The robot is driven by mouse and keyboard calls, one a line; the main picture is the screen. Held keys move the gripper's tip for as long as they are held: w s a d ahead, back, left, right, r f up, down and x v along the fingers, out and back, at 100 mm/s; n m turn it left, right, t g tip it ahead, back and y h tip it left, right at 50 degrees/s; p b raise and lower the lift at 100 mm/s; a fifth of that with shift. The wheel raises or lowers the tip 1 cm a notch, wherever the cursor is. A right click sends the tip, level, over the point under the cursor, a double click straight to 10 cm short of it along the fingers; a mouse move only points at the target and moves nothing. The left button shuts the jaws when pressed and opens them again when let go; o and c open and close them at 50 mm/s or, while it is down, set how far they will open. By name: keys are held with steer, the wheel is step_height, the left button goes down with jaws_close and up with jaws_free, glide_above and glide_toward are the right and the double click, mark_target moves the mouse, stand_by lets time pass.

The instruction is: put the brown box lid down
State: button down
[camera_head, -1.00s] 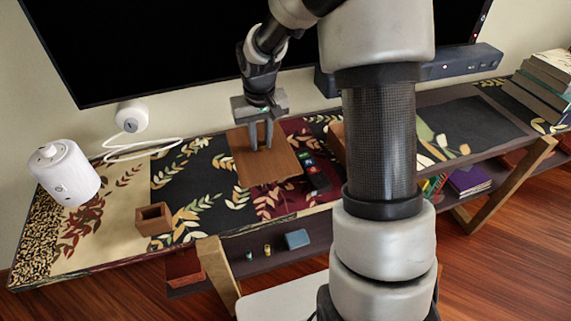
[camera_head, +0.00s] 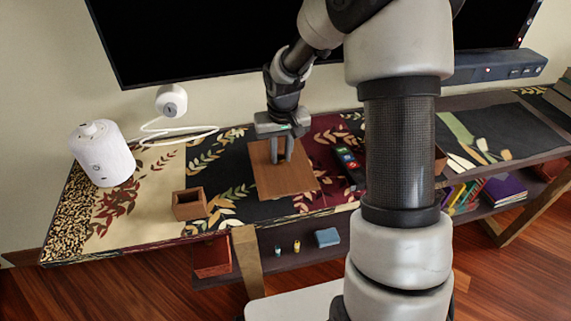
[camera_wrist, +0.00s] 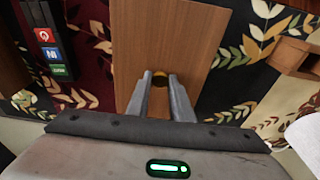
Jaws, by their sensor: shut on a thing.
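The brown box lid (camera_head: 285,182) is a flat, square wooden board, seen low over the dark patterned top of the long shelf unit. My gripper (camera_head: 282,158) points down at it and is shut on it. I cannot tell whether the lid's underside touches the surface. The fingers hide part of the lid.
A small open brown box (camera_head: 189,204) stands left of the lid. A black remote-like object (camera_head: 348,166) lies close to its right. A white cylinder (camera_head: 103,155) stands at far left, and a TV (camera_head: 220,35) hangs behind. Patterned surface between small box and cylinder is clear.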

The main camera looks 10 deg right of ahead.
mark_target(281, 159)
steer(key=shift+f+b, duration=0.5)
steer(key=shift+f, duration=1.35)
steer(key=shift+f, duration=0.2)
steer(key=c, duration=1.6)
jaws_free()
steer(key=shift+o, duration=0.2)
steer(key=shift+r, duration=0.1)
